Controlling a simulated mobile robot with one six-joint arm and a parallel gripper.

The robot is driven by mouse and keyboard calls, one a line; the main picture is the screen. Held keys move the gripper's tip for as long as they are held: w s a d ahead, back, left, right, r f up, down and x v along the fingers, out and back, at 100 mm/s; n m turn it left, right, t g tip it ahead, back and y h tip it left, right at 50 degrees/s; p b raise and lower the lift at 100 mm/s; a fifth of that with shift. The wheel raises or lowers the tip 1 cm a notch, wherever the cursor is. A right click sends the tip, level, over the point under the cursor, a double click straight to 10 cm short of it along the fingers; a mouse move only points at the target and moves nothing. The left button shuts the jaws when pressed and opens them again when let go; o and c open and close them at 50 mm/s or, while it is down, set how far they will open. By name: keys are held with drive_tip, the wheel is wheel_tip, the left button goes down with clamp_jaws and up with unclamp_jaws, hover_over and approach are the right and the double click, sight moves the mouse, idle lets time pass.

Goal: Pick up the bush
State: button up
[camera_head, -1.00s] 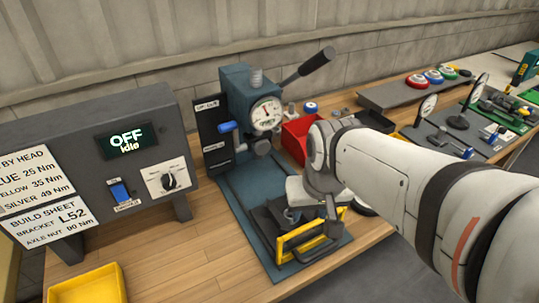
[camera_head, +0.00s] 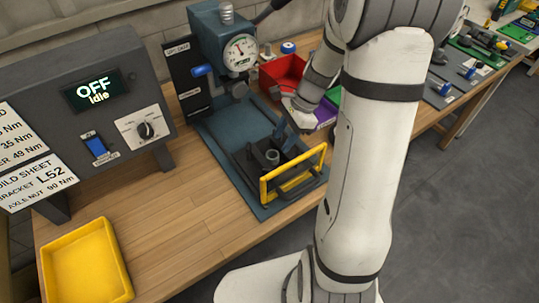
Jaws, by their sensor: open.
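A small grey cylindrical piece (camera_head: 272,156), which looks like the bush, stands upright in the dark fixture (camera_head: 252,165) on the press base. I cannot tell for sure that it is the bush. My gripper (camera_head: 288,128) is at the end of my white arm, just behind and to the right of this piece. It is open, and its fingers are small and partly hidden in this view. I see nothing held in it. I cannot tell whether it touches the fixture.
The blue press (camera_head: 222,45) with its dial stands behind the fixture. A yellow guard frame (camera_head: 293,176) stands at the fixture's front. A red bin (camera_head: 278,76) is behind my wrist. A yellow tray (camera_head: 88,265) is at front left. Bare wooden bench lies between.

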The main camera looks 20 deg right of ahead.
sight(275, 153)
drive_tip(key=x, duration=0.6)
drive_tip(key=shift+s+a, duration=0.1)
drive_tip(key=shift+a, duration=0.15)
drive_tip(key=shift+c, duration=0.3)
drive_tip(key=c, duration=0.6)
